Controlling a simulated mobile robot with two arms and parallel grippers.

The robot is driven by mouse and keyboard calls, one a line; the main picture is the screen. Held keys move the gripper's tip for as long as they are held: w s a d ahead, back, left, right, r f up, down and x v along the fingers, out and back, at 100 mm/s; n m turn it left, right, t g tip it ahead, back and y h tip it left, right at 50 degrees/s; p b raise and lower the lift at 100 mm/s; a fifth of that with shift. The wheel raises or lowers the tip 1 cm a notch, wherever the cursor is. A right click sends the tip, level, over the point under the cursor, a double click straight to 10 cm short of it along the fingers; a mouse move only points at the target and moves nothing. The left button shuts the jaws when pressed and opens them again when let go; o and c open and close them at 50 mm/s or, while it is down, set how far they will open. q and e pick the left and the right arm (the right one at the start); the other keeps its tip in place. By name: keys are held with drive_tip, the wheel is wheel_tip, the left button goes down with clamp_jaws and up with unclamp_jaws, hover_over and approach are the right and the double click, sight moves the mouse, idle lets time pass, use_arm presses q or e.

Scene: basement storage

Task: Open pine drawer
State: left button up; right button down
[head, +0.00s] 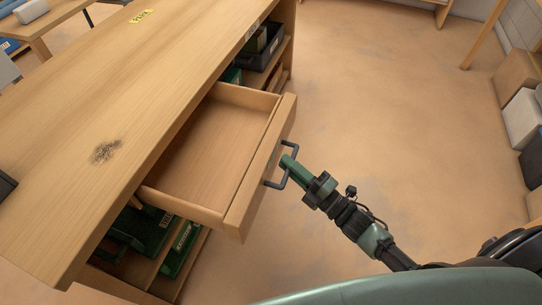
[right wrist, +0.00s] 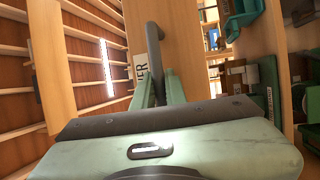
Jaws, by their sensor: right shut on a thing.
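The pine drawer (head: 213,143) stands pulled out from under the long wooden workbench (head: 130,85). Its inside shows and looks empty. A dark bar handle (head: 270,184) is on its front panel (head: 262,165). My right gripper (head: 288,164) is at the handle, its green fingers shut on it. In the right wrist view the dark handle (right wrist: 155,55) runs between the fingers, beside a label with dark letters on the drawer front. My left gripper is not in view.
Shelves under the bench hold a dark bin (head: 262,48) and green cases (head: 180,247). The floor (head: 390,110) right of the drawer is clear. Boxes (head: 522,112) stand along the right wall. A dark mark is on the benchtop.

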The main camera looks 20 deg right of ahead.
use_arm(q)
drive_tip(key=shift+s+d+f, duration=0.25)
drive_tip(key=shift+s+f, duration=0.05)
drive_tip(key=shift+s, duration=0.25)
use_arm(e)
drive_tip(key=shift+s+d+f, duration=0.1)
drive_tip(key=shift+s+d, duration=0.55)
drive_tip(key=shift+d, duration=0.2)
drive_tip(key=c, duration=1.5)
unclamp_jaws()
drive_tip(key=shift+o, duration=0.2)
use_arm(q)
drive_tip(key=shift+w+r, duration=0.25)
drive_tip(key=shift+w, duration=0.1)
use_arm(e)
drive_tip(key=v, duration=0.7)
drive_tip(key=shift+s+d, duration=0.2)
drive_tip(key=shift+s, duration=0.15)
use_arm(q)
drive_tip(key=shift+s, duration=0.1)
